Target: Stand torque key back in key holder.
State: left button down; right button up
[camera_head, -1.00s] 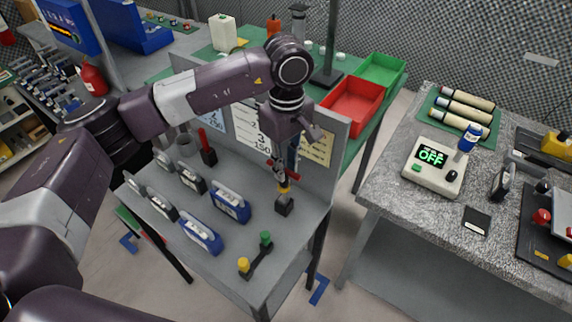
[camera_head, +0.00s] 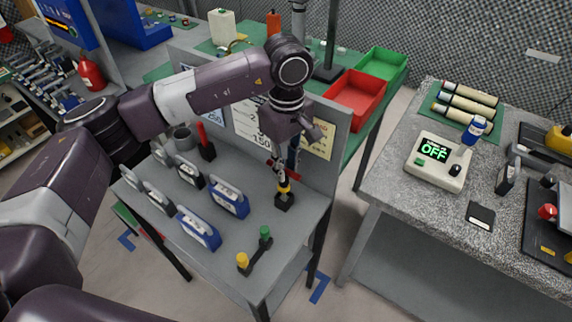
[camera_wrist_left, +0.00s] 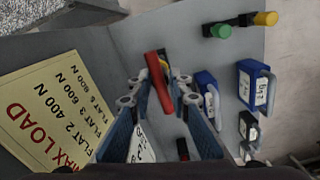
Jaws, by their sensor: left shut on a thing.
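My left gripper (camera_head: 289,158) is shut on the torque key, pointing down over the grey bench. The key's red crossbar (camera_wrist_left: 160,85) sits between the blue-padded fingers in the left wrist view. Its yellow band (camera_head: 284,188) shows below the fingers in the head view. The black key holder (camera_head: 284,203) is directly beneath, on the bench near its right edge. The key looks close to upright, its lower end at the top of the holder. I cannot tell how deep it sits. The holder is mostly hidden behind the key in the wrist view. My right gripper is not in view.
Several blue and grey cases (camera_head: 229,198) stand left of the holder. A green-capped peg (camera_head: 264,232) and yellow-capped peg (camera_head: 243,261) stand in front. A red-handled item (camera_head: 204,140) stands further back. An upright panel with load signs (camera_head: 317,140) rises close behind the gripper.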

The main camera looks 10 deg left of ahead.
pick_arm(q)
jog(key=shift+f+b, duration=0.65)
jog(key=shift+f, duration=0.1)
jog(key=c, duration=1.7)
grip_release()
notch_tip(320, 180, up, 12)
jog(key=shift+w+r, duration=0.1)
